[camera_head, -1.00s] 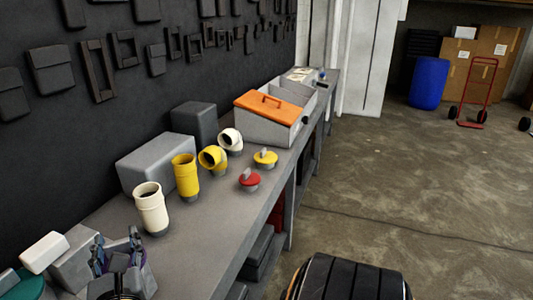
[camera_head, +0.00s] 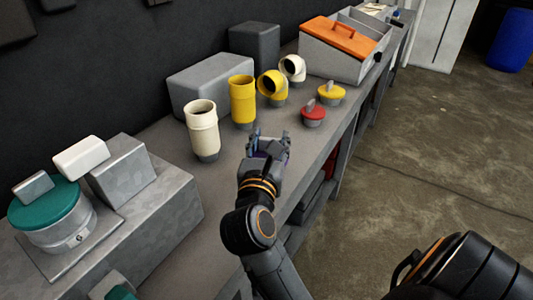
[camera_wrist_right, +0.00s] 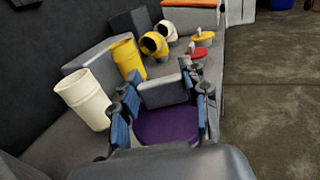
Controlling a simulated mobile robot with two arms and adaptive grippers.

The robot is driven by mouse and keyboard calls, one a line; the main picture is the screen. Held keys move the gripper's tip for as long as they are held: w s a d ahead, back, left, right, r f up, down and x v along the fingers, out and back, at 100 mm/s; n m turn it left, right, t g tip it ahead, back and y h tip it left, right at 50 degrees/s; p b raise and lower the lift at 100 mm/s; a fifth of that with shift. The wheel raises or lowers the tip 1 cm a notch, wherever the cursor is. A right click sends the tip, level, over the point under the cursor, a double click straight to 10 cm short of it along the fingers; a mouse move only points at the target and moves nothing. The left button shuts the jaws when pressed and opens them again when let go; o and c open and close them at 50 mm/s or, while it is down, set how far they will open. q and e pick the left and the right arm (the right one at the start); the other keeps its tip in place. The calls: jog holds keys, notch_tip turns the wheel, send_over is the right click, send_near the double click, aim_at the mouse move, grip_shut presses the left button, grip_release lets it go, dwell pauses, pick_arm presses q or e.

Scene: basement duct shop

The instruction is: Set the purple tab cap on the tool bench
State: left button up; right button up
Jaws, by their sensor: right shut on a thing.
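The purple tab cap (camera_wrist_right: 168,124) is a round purple disc with a grey tab, held between the blue-padded fingers of my right gripper (camera_wrist_right: 163,100) in the right wrist view. In the head view my right gripper (camera_head: 268,142) covers most of the cap, and only a little purple shows. The gripper is over the grey tool bench (camera_head: 320,152), just right of the white tube. I cannot tell whether the cap touches the bench top. My left gripper is not in view.
A white tube (camera_head: 202,132), yellow tube (camera_head: 242,100), yellow elbow (camera_head: 271,86) and white elbow (camera_head: 293,69) line the bench. A red cap (camera_head: 313,115) and yellow cap (camera_head: 331,95) sit near its front edge. A teal-topped container (camera_head: 56,216) stands at left.

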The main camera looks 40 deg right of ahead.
jog(key=w+d+f, duration=0.1)
jog(key=w+f, duration=0.1)
jog(key=f, duration=0.1)
jog(key=w+d+f, duration=0.1)
jog(key=w+f, duration=0.1)
jog(key=f, duration=0.1)
jog(key=w+d+f, duration=0.1)
jog(key=w+f, duration=0.1)
jog(key=f, duration=0.2)
jog(key=shift+w+d, duration=0.1)
jog(key=shift+w, duration=0.3)
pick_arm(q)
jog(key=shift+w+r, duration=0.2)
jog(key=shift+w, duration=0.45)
pick_arm(e)
jog(key=shift+f, duration=0.2)
jog(key=o, duration=1.2)
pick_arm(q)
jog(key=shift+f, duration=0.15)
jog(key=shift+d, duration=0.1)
